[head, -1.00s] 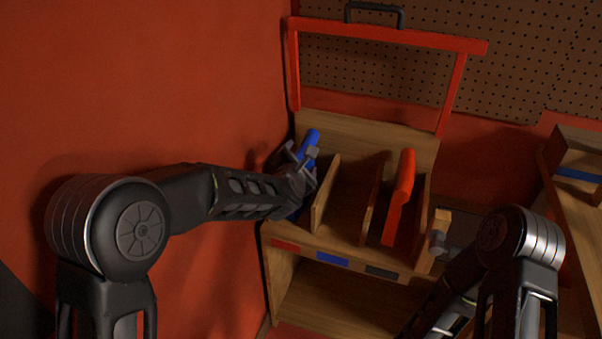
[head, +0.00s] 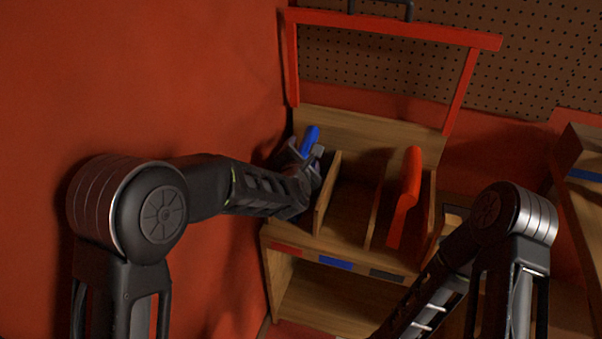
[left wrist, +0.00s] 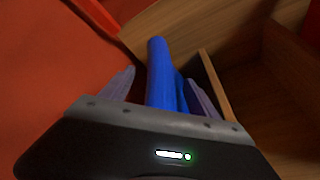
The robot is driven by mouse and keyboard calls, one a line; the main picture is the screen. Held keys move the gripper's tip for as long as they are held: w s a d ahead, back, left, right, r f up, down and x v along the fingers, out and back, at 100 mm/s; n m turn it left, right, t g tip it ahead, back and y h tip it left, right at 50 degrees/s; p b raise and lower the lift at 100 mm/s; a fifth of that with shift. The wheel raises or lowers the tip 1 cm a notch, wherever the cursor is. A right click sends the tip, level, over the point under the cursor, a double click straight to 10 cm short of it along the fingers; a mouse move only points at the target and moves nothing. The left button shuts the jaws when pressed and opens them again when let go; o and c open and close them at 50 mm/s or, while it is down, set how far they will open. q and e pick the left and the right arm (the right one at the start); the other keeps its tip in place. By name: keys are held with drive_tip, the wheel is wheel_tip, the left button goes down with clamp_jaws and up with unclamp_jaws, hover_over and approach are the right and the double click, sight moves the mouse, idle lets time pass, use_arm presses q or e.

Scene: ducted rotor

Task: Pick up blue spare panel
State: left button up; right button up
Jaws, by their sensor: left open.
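The blue spare panel (head: 311,141) stands upright in the leftmost slot of the wooden rack (head: 350,225). In the head view only its upper part shows above my left gripper (head: 305,155), and its lower part is hidden. In the left wrist view the blue panel (left wrist: 162,80) rises between the two fingers of my left gripper (left wrist: 160,92). The fingers are open, one on either side of the panel. My right arm comes in at the lower right of the head view, and its gripper is out of the picture.
A red panel (head: 407,195) stands in a slot further right, beyond wooden dividers (head: 328,193). A red frame (head: 400,30) rises behind the rack. A red wall (head: 150,80) is close on the left. Red, blue and dark labels (head: 335,262) mark the front edge.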

use_arm(q)
drive_tip(key=shift+c, duration=0.2)
clamp_jaws()
idle(0.6)
